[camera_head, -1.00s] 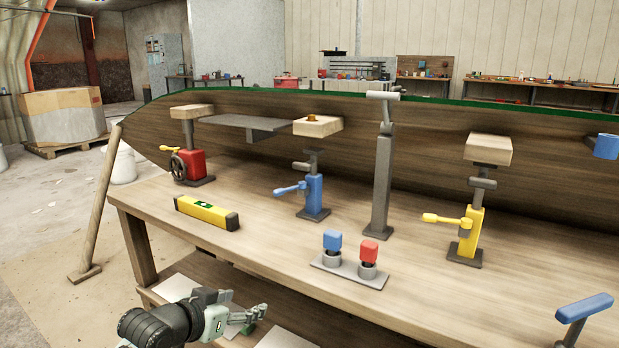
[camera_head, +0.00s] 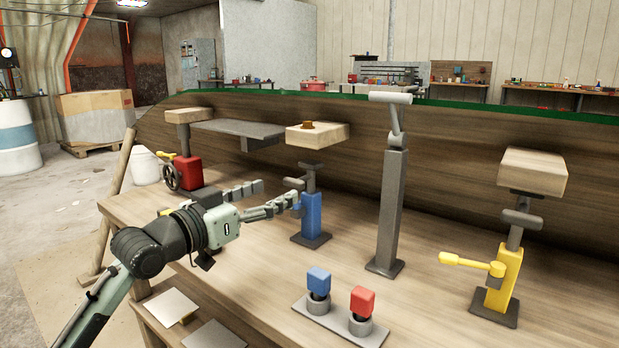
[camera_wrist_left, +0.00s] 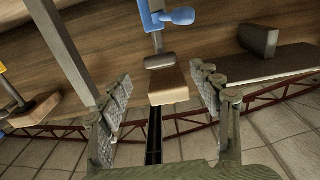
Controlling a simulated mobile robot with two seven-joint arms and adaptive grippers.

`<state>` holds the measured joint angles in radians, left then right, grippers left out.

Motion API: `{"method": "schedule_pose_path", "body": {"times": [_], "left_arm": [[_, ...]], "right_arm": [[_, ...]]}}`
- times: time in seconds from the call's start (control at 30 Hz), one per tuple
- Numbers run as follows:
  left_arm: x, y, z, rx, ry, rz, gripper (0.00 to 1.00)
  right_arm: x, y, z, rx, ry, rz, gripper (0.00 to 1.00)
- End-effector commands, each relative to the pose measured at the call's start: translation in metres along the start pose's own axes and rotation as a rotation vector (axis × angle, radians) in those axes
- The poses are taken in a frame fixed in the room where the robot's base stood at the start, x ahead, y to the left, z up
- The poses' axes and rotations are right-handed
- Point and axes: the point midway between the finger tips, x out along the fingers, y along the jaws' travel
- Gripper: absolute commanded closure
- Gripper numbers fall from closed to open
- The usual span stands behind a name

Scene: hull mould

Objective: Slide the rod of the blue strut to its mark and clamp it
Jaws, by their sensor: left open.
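The blue strut (camera_head: 312,216) stands upright on the table on a dark foot. Its grey rod (camera_head: 311,180) rises from the blue body and ends in a small grey head below a wooden block (camera_head: 330,133). My left gripper (camera_head: 281,192) is open and empty, its fingers reaching toward the strut from the left and partly covering its blue clamp lever. In the left wrist view the lever (camera_wrist_left: 180,16), the rod (camera_wrist_left: 157,41) and the block (camera_wrist_left: 170,84) appear upside down between the spread fingers (camera_wrist_left: 160,74). I cannot make out the mark. My right gripper is not in view.
A red strut (camera_head: 188,172) stands behind my left arm, a tall grey post (camera_head: 391,210) right of the blue strut, and a yellow strut (camera_head: 501,282) farther right. A plate with blue and red buttons (camera_head: 309,308) lies in front. The hull (camera_head: 450,150) runs along the back.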

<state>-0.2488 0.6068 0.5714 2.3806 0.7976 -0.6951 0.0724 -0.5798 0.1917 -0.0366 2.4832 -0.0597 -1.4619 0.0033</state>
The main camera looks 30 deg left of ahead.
Motion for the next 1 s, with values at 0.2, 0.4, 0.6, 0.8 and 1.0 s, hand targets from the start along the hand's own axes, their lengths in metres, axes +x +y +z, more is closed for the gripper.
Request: {"method": "schedule_pose_path", "body": {"times": [0.2, 0.4, 0.6, 0.8, 1.0], "left_arm": [[0.027, 0.000, -0.002, -0.001, 0.003, 0.000, 0.36], [0.058, -0.001, -0.001, -0.002, 0.002, -0.001, 0.36], [0.075, 0.000, 0.000, 0.000, 0.000, 0.000, 0.36], [0.076, 0.000, 0.001, 0.001, -0.001, -0.001, 0.36], [0.076, 0.000, 0.001, 0.000, -0.001, 0.000, 0.50]], "right_arm": [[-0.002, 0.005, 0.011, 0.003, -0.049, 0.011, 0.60], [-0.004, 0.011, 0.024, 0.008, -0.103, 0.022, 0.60], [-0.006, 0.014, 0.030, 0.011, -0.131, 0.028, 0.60], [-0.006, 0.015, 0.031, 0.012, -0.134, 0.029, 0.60], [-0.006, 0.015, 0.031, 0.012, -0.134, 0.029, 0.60]]}}
